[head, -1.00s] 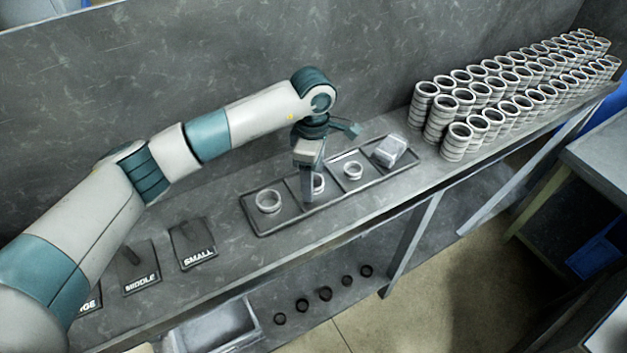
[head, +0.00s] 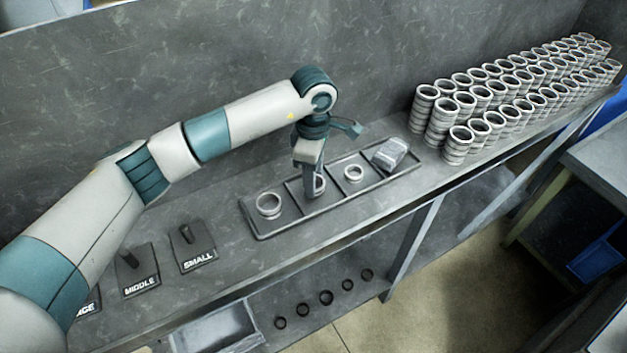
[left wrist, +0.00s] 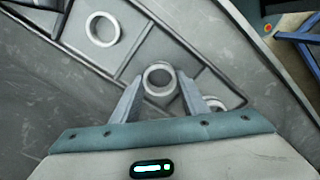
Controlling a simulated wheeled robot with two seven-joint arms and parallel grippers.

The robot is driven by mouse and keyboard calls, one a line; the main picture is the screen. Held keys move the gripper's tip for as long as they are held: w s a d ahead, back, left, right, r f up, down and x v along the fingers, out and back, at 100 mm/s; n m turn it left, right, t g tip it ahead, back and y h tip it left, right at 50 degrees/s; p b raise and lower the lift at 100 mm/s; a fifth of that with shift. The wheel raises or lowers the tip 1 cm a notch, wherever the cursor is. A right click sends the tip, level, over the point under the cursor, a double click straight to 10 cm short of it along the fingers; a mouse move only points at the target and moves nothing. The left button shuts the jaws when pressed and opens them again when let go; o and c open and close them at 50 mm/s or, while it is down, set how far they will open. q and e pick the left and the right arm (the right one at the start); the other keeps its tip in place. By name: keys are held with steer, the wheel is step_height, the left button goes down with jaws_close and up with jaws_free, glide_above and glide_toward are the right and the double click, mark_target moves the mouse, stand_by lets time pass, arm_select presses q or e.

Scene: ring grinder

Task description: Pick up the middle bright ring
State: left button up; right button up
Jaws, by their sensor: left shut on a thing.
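The middle bright ring (head: 320,184) is in the middle compartment of the dark tray (head: 258,235), partly hidden by my left gripper (head: 314,188). In the left wrist view the ring (left wrist: 159,65) sits between the two fingers of my left gripper (left wrist: 158,88), which are shut on it. I cannot tell whether it is clear of the tray floor. A larger bright ring (head: 268,216) lies in the compartment to the left. A smaller one (head: 354,180) lies to the right. My right gripper is not in view.
Pegged stands labelled MIDDLE (head: 140,284) and SMALL (head: 197,258) stand on the bench at the left, with a third partly hidden by my arm. A grey block (head: 390,153) lies in the tray's right end. Tall ring stacks (head: 460,145) fill the bench's right.

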arm_select(q)
steer(key=shift+r, duration=0.35)
step_height(320, 180, up, 2)
steer(key=shift+r+b, duration=0.15)
steer(key=shift+b, duration=0.85)
arm_select(e)
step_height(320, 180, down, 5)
steer(key=b, duration=0.2)
arm_select(q)
steer(key=s+d+r+b, duration=0.2)
steer(key=s+d+r, duration=0.4)
steer(key=d, duration=0.4)
steer(key=shift+r, duration=0.65)
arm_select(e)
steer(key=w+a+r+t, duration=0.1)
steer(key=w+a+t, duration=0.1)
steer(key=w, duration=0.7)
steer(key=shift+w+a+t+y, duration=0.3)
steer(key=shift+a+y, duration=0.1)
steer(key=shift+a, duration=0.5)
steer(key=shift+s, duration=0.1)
